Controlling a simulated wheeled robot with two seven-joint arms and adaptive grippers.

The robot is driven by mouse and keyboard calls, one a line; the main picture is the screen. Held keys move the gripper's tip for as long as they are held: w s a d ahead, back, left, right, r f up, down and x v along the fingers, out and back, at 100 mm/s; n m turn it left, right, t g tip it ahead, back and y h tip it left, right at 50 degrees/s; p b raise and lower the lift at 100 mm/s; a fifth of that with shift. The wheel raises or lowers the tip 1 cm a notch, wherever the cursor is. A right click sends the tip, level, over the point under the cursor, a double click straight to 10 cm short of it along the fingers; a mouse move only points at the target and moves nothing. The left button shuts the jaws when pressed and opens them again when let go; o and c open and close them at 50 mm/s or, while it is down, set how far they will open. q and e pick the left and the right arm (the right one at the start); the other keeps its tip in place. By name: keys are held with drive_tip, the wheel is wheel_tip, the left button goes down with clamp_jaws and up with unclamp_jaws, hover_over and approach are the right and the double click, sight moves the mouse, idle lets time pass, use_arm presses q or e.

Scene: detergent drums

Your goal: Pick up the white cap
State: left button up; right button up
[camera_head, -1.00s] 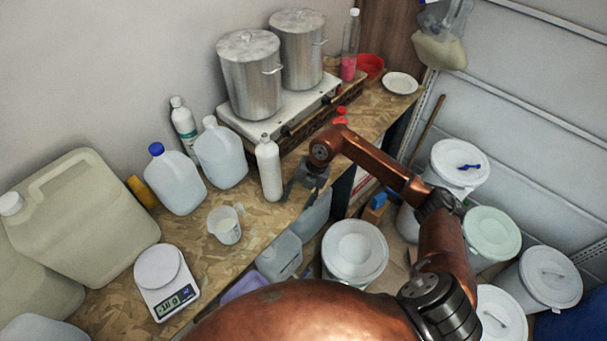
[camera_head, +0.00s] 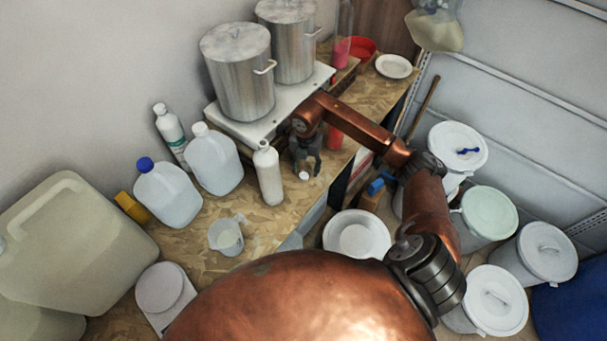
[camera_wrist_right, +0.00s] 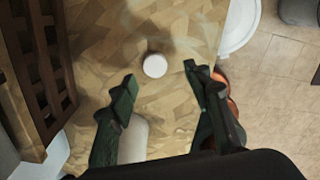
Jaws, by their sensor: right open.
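The white cap (camera_head: 304,176) is a small round piece lying on the wooden worktop, just below my right gripper in the head view. In the right wrist view the cap (camera_wrist_right: 155,65) lies by itself, slightly beyond the gap between the fingertips. My right gripper (camera_head: 306,162) points down over the worktop. The wrist view shows its two dark fingers (camera_wrist_right: 160,82) spread apart with nothing held between them. My left gripper is not in view.
A white bottle (camera_head: 268,174) stands close left of the gripper; the burner stand (camera_head: 226,124) with two steel pots is behind. A measuring cup (camera_head: 226,237) and jugs stand further left. The worktop edge drops to lidded buckets (camera_head: 358,238) at right.

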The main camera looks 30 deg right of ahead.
sight(304, 176)
drive_tip(key=f, duration=0.2)
drive_tip(key=shift+w+a+f+p, duration=0.2)
drive_tip(key=shift+w+f+p, duration=0.1)
drive_tip(key=shift+f+p, duration=0.1)
drive_tip(key=shift+f, duration=0.75)
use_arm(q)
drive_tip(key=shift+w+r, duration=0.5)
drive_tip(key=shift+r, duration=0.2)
use_arm(e)
drive_tip(key=c, duration=0.8)
